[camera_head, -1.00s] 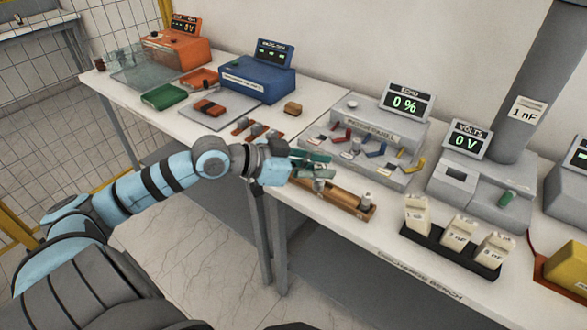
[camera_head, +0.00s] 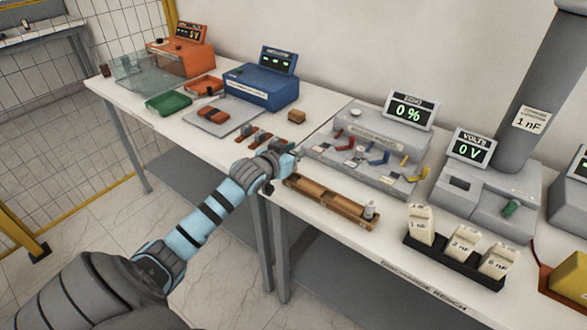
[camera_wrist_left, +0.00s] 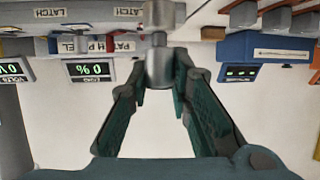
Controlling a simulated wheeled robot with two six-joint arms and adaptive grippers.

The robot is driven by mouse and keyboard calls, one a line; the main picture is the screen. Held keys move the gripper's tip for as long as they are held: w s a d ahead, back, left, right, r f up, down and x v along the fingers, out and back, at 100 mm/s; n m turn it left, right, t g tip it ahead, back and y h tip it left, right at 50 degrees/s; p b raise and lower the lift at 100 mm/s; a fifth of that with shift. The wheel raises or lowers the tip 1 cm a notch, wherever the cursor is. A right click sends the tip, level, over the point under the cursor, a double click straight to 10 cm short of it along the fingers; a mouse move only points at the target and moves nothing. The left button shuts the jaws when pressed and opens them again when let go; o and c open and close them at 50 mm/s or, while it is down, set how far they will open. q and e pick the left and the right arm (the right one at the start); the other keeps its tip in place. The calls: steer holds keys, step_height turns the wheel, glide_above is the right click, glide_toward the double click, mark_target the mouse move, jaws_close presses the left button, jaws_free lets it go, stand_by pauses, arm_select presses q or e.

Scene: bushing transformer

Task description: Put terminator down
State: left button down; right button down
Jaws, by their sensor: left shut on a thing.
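The terminator, a grey metal cylinder with a narrower neck, shows in the left wrist view (camera_wrist_left: 159,68) between the green fingertips. My left gripper (camera_wrist_left: 160,80) is shut on it. In the head view this gripper (camera_head: 287,160) is over the bench, behind the far left end of a wooden tray (camera_head: 325,207). Its fingers and the held terminator are mostly hidden there by my wrist. A similar grey cylinder (camera_head: 370,211) stands upright at the right end of the tray. My right gripper is not in view.
A grey panel with coloured levers (camera_head: 372,150) and an "ECHO 0 %" display (camera_head: 409,109) stands right of the gripper. Small brown-orange blocks (camera_head: 262,137) lie behind it. A black rack (camera_head: 452,256) holds white nF blocks.

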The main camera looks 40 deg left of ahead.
arm_select(q)
step_height(320, 180, down, 4)
steer(key=shift+d+f+b, duration=0.1)
steer(key=shift+f+b, duration=0.1)
steer(key=shift+b, duration=0.2)
steer(key=shift+s, duration=0.1)
steer(key=c, duration=1.5)
jaws_free()
steer(key=shift+o, duration=0.2)
steer(key=shift+r, duration=0.15)
steer(key=p+v, duration=0.3)
steer(key=v, duration=0.8)
steer(key=shift+s, duration=0.4)
